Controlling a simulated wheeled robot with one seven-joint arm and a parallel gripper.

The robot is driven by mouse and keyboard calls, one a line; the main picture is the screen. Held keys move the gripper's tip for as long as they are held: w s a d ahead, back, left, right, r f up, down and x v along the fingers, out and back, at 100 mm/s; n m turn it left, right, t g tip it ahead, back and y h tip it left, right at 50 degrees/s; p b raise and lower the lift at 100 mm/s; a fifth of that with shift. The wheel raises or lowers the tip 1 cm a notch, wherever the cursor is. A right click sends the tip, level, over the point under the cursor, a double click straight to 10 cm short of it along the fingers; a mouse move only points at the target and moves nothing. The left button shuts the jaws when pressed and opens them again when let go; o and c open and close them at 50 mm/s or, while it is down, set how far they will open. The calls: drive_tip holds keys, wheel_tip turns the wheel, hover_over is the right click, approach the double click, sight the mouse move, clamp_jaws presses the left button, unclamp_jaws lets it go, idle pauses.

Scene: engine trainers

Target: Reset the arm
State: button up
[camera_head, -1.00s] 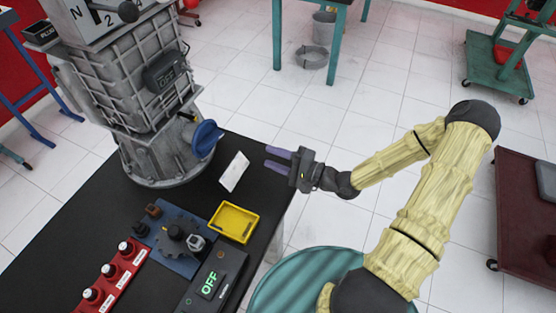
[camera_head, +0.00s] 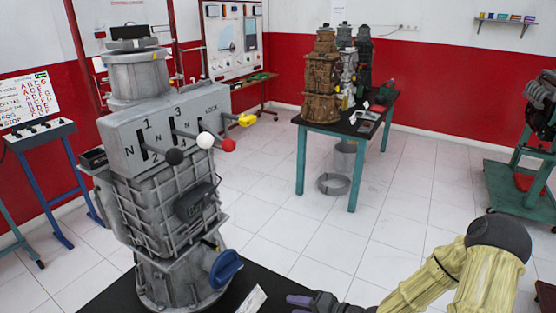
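My arm (camera_head: 492,262), in pale yellow covers with dark joints, comes in at the lower right and reaches left along the bottom edge.
A tall grey gearbox trainer (camera_head: 163,150) with numbered slots, coloured knobs and a blue handle (camera_head: 225,269) stands on the bench, left of my gripper. A teal-legged table (camera_head: 352,182) with engine models stands farther back. A green wheeled stand (camera_head: 515,188) is at the right. White floor lies between.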

drive_tip(key=s+d+r+n+g+h+p, duration=0.25)
drive_tip(key=d+r+n+h, duration=0.2)
drive_tip(key=d+h, duration=0.45)
drive_tip(key=s+r+n+g+h+p, duration=0.1)
drive_tip(key=s+r+h+p, duration=0.1)
drive_tip(key=s+r, duration=0.6)
wheel_tip(320, 180, up, 6)
drive_tip(key=shift+s+d+n+g+h, duration=0.15)
drive_tip(key=shift+d+n+g+h, duration=0.05)
drive_tip(key=shift+n+g+h, duration=0.2)
idle(0.9)
